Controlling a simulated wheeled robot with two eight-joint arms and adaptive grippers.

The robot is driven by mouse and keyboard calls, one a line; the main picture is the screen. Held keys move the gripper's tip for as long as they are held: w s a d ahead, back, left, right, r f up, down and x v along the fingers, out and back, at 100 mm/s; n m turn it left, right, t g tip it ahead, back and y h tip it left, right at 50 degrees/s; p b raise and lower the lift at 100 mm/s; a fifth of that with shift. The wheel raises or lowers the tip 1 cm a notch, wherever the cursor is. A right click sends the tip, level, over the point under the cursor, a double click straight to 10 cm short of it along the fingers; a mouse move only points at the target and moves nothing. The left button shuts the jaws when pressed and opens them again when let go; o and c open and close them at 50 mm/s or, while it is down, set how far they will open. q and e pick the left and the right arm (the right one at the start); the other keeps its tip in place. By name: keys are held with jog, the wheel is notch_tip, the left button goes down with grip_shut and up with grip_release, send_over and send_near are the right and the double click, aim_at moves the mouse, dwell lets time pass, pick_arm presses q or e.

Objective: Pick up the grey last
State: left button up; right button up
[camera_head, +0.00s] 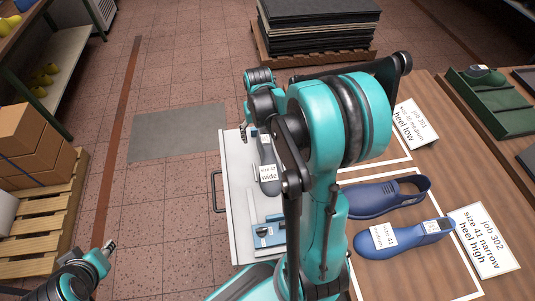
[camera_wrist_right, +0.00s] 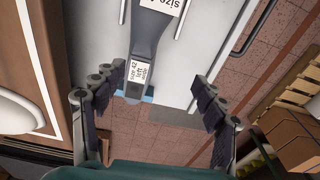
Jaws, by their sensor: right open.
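The grey last (camera_head: 267,150) lies in a white pulled-out drawer (camera_head: 237,215), with a white label reading size 42 wide. In the right wrist view the grey last (camera_wrist_right: 150,45) runs from the top edge down between my fingers, its labelled end nearest me. My right gripper (camera_wrist_right: 160,100) is open, with one finger on each side of that end, and nothing is gripped. In the head view my right arm covers part of the drawer and the right fingers are hard to make out. My left gripper (camera_head: 110,246) is at the lower left, away from the last; its jaw opening is unclear.
A blue-and-grey tool (camera_head: 268,235) lies in the drawer's near part. On the wooden table are a blue shoe (camera_head: 385,197), a blue last (camera_head: 405,238), job cards (camera_head: 484,240) and a green tray (camera_head: 505,115). Cartons on a pallet (camera_head: 40,200) stand left.

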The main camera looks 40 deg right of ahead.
aim_at(266, 142)
jog(key=shift+m+g, duration=0.3)
jog(key=shift+g, duration=0.1)
jog(key=d+f, duration=0.3)
jog(key=shift+w, duration=0.1)
notch_tip(266, 142, down, 3)
jog(key=shift+d+r+b, duration=0.1)
jog(key=shift+b, duration=0.35)
jog(key=f, duration=0.1)
jog(key=f+b, duration=0.1)
jog(key=f, duration=0.1)
jog(key=f+b, duration=0.1)
jog(key=shift+w+d+f, duration=0.2)
jog(key=shift+d, duration=0.05)
jog(key=shift+f, duration=0.4)
jog(key=shift+r, duration=0.1)
jog(key=shift+c, duration=0.8)
grip_shut()
